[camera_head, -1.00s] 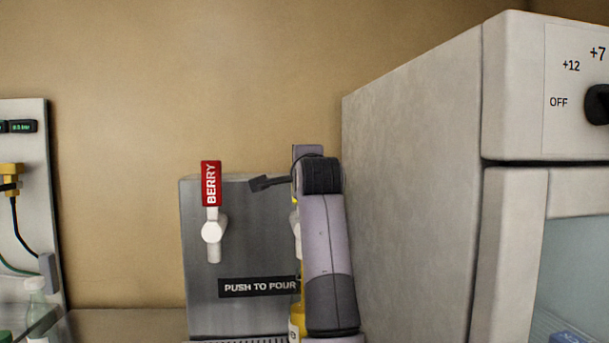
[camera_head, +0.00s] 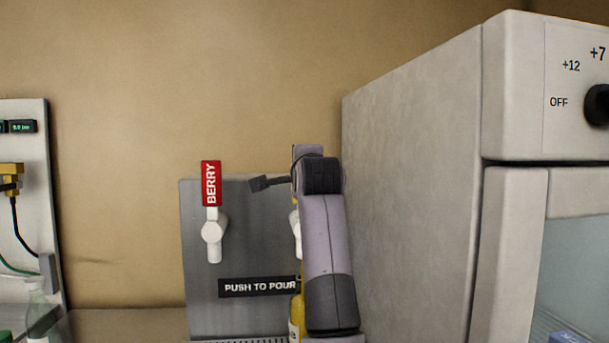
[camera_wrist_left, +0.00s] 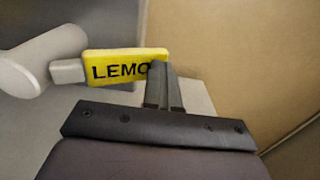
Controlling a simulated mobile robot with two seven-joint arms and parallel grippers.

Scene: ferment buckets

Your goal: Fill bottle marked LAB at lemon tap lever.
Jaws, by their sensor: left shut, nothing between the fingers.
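The yellow lemon tap lever (camera_wrist_left: 115,65) shows in the left wrist view, its last letter covered by my left gripper (camera_wrist_left: 160,72). The gripper's fingers are shut and empty, at the lever's free end; I cannot tell whether they touch it. In the head view my left arm stands in front of the lemon tap (camera_head: 295,222) and hides most of it and the fingertips. Low beside the arm, a sliver of a bottle (camera_head: 297,312) with yellow contents and a pale label shows under the tap. Its label cannot be read. My right gripper is not in view.
A red BERRY lever (camera_head: 211,184) stands on the left of the grey dispenser (camera_head: 240,215), above a PUSH TO POUR sign (camera_head: 258,287). A large pale cabinet (camera_head: 415,190) stands close on the right. A clear bottle (camera_head: 37,310) stands at the far left.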

